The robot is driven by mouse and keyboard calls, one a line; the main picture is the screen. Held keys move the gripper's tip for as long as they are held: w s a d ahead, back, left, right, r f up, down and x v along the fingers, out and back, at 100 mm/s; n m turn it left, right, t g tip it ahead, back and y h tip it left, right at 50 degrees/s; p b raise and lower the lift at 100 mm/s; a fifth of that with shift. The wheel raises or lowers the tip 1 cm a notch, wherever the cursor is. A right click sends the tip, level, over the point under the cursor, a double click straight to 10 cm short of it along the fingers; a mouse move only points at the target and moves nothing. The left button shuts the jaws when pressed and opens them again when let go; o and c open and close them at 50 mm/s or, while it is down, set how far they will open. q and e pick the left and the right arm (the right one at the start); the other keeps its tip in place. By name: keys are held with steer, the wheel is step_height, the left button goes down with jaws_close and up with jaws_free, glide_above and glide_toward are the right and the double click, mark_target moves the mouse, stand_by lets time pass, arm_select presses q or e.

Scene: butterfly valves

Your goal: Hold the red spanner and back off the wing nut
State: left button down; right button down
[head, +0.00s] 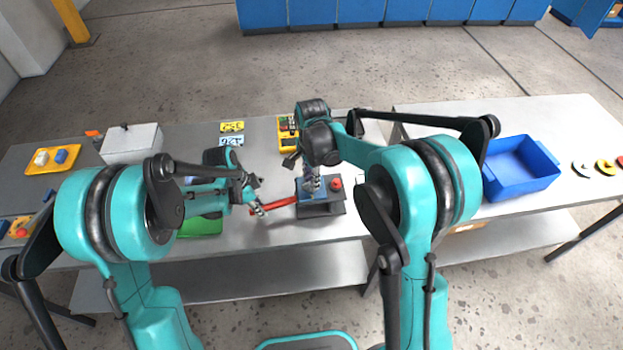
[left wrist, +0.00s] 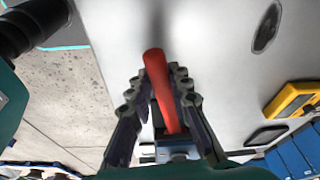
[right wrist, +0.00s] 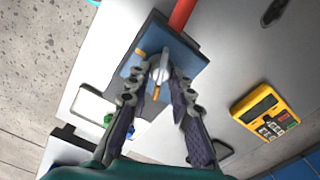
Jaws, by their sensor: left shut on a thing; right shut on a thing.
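The red spanner (head: 280,203) lies level, its right end at the blue-topped fixture (head: 318,208). My left gripper (head: 258,209) is shut on its handle, which runs between the fingers in the left wrist view (left wrist: 157,78). My right gripper (head: 313,186) is above the fixture, pointing down. In the right wrist view its fingertips (right wrist: 157,86) are closed on the pale metal wing nut (right wrist: 160,70), above the blue plate (right wrist: 135,66). The red spanner (right wrist: 182,14) reaches that plate's edge. The nut's thread is hidden, and my right arm covers part of the fixture in the head view.
A yellow keypad device (head: 287,136) is behind. A green tray (head: 203,227) is under my left arm. A blue bin (head: 520,168) stands on the right table. A white box (head: 132,143) is at the left.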

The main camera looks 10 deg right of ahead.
steer(key=n, duration=0.4)
steer(key=shift+a+n, duration=0.1)
steer(key=shift+n, duration=1.4)
steer(key=c, duration=1.3)
jaws_free()
steer(key=shift+w, duration=0.1)
steer(key=shift+c, duration=0.2)
step_height(320, 180, up, 12)
